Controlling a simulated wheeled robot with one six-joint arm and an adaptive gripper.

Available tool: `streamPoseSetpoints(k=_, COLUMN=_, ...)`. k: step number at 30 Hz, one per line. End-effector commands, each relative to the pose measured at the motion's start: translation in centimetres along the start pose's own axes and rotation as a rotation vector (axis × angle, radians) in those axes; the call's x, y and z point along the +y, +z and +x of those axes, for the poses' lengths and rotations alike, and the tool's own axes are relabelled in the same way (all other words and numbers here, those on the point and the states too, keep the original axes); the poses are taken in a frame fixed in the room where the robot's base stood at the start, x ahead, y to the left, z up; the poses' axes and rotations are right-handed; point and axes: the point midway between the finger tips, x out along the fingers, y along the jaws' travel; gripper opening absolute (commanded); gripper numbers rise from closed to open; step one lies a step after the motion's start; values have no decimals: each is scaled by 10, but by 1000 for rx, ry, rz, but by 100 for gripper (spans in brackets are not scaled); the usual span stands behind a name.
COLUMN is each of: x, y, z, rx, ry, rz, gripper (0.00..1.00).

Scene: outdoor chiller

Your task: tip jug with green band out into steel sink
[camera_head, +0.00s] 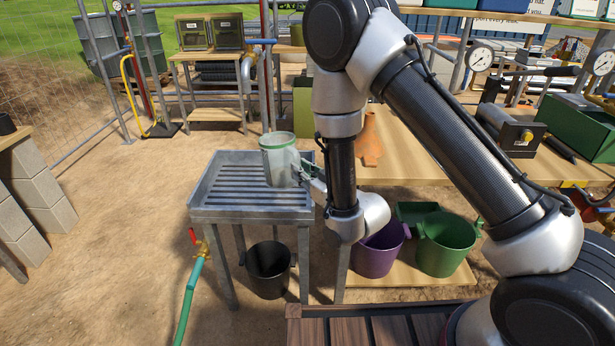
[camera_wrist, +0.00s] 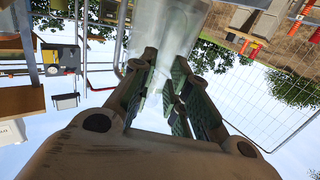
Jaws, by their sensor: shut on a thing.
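The clear jug with a green band (camera_head: 280,160) is held upright, or nearly so, above the right part of the steel sink (camera_head: 203,207). The green band runs round its rim. My gripper (camera_head: 304,172) reaches it from the right and is shut on its side. In the wrist view the see-through jug (camera_wrist: 168,40) stands between the green-padded fingers of my gripper (camera_wrist: 172,95). The sink is a slatted steel basin on legs, and its slats look empty. I cannot tell whether the jug holds liquid.
A black bucket (camera_head: 268,270) stands under the sink. A green hose with a red-handled brass tap (camera_head: 199,245) is at the front left. Purple (camera_head: 376,258) and green (camera_head: 446,246) buckets sit on the low shelf to the right. A tap pipe (camera_head: 265,75) rises behind the sink.

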Motion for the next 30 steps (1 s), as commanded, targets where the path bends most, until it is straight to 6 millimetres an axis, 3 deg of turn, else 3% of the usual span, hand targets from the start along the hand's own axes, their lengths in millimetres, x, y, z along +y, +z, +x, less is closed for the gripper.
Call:
streamPoseSetpoints(k=8, x=1, y=-12, z=36, rx=-171, ry=1, rz=4, gripper=0)
streamPoseSetpoints(k=18, x=1, y=-10, z=39, rx=-391, ry=1, rz=9, gripper=0)
streamPoseSetpoints(k=30, x=1, y=-9, z=39, rx=-417, ry=1, rz=10, gripper=0)
